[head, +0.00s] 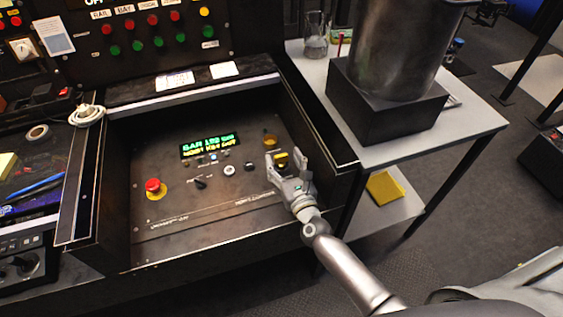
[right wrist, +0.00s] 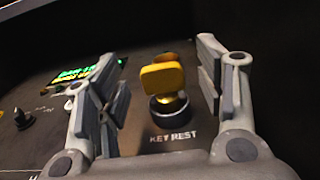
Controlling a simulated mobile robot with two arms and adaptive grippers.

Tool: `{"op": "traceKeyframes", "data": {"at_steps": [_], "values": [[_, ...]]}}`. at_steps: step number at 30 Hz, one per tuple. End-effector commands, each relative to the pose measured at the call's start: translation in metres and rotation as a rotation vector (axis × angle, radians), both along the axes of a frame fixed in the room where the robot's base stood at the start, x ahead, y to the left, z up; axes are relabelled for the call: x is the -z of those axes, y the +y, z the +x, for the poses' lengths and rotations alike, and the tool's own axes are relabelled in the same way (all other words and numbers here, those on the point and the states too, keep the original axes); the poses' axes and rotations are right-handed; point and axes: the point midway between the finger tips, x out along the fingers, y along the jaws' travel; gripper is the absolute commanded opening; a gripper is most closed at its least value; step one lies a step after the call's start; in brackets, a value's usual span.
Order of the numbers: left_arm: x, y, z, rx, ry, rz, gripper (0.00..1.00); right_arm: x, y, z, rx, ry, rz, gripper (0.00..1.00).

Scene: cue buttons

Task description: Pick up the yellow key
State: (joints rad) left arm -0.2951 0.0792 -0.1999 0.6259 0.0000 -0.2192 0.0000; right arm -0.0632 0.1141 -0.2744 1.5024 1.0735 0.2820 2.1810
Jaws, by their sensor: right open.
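The yellow key (head: 281,159) stands upright in a dark round holder (right wrist: 172,108) on the sloped console panel. In the right wrist view the key's flat yellow head (right wrist: 163,77) shows between the two fingers, above the label "KEY REST". My right gripper (head: 285,162) is open, with one finger on each side of the key. I see a gap between the key and each finger in the wrist view. My left gripper is in neither view.
A yellow fitting (head: 270,141) sits just behind the key. The panel also has a red emergency button (head: 152,185), a lit green display (head: 207,145) and small knobs. The console's raised right wall (head: 325,140) stands close beside my right gripper.

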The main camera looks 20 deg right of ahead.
Motion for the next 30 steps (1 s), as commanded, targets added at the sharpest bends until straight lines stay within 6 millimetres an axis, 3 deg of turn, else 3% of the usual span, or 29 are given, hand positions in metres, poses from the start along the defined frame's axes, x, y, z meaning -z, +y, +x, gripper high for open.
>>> {"op": "traceKeyframes", "data": {"at_steps": [6,15,27,30], "values": [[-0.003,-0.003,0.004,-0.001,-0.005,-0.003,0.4,-0.001,0.0,0.023,0.0,-0.001,0.0,0.62],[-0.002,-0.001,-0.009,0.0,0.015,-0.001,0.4,0.0,0.001,0.025,0.0,0.001,0.0,0.61],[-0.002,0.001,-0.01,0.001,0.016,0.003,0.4,0.0,0.001,0.025,0.0,0.0,-0.001,0.1],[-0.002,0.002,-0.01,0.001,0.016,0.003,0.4,-0.001,0.0,0.025,0.0,-0.001,-0.001,0.09]]}}
